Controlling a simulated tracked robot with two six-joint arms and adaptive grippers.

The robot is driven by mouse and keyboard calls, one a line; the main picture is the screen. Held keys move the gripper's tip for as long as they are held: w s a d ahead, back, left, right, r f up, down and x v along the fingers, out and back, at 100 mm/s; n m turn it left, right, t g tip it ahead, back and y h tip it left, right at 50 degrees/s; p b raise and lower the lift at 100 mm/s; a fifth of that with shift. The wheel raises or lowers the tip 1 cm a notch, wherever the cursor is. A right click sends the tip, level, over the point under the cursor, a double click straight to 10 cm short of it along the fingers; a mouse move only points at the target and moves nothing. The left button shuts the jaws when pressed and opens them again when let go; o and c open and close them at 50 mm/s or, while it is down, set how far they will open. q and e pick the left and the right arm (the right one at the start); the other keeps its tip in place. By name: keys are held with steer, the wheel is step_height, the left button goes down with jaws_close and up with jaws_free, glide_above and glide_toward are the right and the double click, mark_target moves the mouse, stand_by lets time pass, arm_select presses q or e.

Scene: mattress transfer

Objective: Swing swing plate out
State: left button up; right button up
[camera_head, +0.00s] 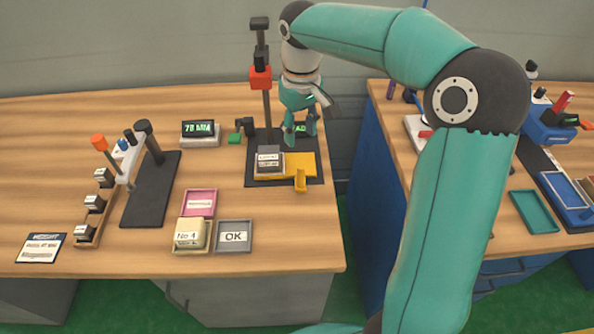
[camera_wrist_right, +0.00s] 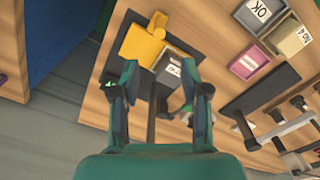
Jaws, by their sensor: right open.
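The swing plate is probably the yellow plate (camera_head: 302,164) with an upright yellow tab at its front edge. It lies over the black base of the red-headed stand, and it also shows in the wrist view (camera_wrist_right: 142,42). A grey labelled block (camera_head: 269,163) sits at its left part; in the wrist view the block (camera_wrist_right: 168,74) is just ahead of the fingertips. My right gripper (camera_head: 301,128) is open and empty, pointing down behind the plate beside the stand's post. It looks apart from the plate. My left gripper is out of view.
The red-headed stand (camera_head: 260,78) rises left of my gripper. A lit display (camera_head: 200,132), pink tray (camera_head: 199,203), No 4 block (camera_head: 190,233) and OK tray (camera_head: 234,236) stand left and in front. A gap separates the right table (camera_head: 400,100).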

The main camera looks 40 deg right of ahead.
mark_target(301, 176)
step_height(301, 176, down, 15)
steer(key=shift+s+f, duration=0.15)
stand_by(0.4)
